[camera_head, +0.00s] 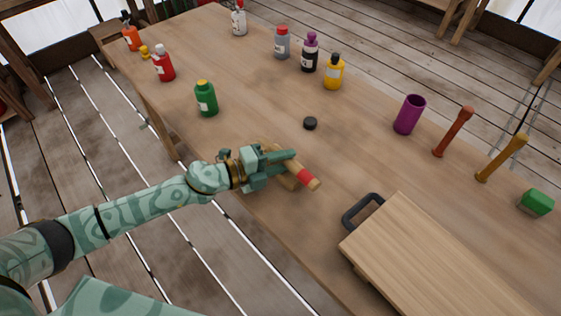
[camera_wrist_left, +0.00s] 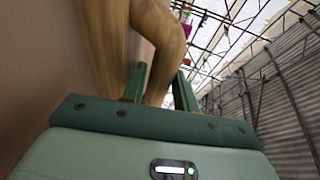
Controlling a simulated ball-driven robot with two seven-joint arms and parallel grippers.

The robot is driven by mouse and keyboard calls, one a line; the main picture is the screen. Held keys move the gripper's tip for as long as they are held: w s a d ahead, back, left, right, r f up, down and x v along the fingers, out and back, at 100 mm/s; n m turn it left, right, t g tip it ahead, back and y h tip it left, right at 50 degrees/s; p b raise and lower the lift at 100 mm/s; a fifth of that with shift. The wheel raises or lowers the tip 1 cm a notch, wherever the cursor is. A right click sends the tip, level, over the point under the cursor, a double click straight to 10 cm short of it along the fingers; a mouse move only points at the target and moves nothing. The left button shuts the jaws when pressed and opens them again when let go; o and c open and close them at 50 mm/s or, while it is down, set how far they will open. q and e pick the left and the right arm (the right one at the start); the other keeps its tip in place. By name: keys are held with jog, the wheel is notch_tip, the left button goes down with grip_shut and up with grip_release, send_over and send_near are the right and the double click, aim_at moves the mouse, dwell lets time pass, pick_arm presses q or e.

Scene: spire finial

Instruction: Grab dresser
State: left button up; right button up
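The dresser (camera_head: 291,180) appears to be the wooden tool at the table's near edge, beside the cutting board. My left gripper (camera_head: 280,166) is at this tool and partly covers it. In the left wrist view, a bent wooden piece (camera_wrist_left: 160,45) runs between the two fingers (camera_wrist_left: 160,88), one on each side. A small gap seems to show by the right finger, and whether both fingers press on the wood cannot be told. A red-banded wooden end (camera_head: 307,178) sticks out past the fingers. My right gripper is not in view.
Several more bottles stand farther back.

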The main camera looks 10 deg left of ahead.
pick_arm(q)
jog(key=shift+w+d+f, duration=0.1)
jog(key=shift+w+d, duration=0.25)
jog(key=shift+d, duration=0.1)
jog(key=shift+c, duration=0.3)
grip_shut()
